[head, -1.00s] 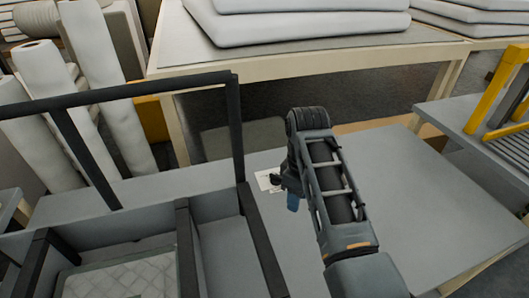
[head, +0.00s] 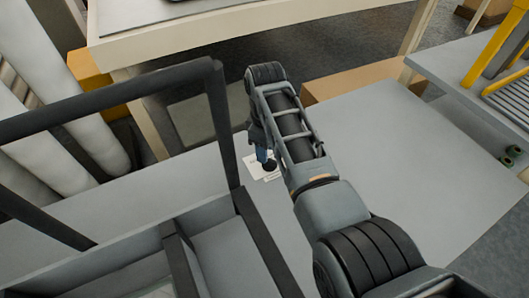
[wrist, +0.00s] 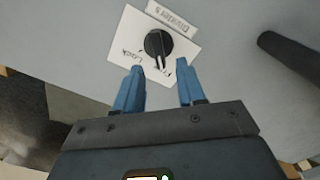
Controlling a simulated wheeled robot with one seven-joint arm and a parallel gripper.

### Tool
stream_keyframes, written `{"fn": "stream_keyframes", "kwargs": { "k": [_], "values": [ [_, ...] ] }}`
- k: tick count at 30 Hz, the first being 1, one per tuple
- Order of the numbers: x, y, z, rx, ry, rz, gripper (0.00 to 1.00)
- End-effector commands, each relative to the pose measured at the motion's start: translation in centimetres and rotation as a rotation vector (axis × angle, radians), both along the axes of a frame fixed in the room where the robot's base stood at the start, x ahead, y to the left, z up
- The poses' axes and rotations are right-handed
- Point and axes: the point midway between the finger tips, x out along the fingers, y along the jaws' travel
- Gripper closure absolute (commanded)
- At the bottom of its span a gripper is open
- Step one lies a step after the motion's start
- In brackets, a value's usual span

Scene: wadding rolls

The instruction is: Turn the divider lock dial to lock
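The divider lock dial (wrist: 158,43) is a round black knob with a pale pointer line, on a white card (wrist: 180,55). The card carries handwritten "Lock" and what looks like "Free"; the pointer seems directed toward the latter. A label strip (wrist: 172,18) reading "Dividers" lies beside it. My gripper (wrist: 160,72) is open, its two blue fingers apart and empty, with their tips just short of the dial on either side of its line. In the head view, my gripper (head: 262,152) is over the card (head: 255,170), and the dark dial (head: 270,166) shows partly beside it.
A dark-framed grey bin (head: 215,245) stands left of the card on the grey table (head: 410,190). A pale table (head: 240,40) is behind, with white rolls (head: 90,130) at left. A dark bar (wrist: 290,52) lies right of the dial. The tabletop right of my arm is clear.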

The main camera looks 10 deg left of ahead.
Motion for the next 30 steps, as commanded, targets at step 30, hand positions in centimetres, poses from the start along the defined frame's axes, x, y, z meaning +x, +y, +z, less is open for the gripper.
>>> {"fn": "stream_keyframes", "kwargs": {
  "k": [30],
  "values": [
    [0.0, 0.0, -3.4, 0.001, 0.0, 0.001, 1.0]
  ]
}}
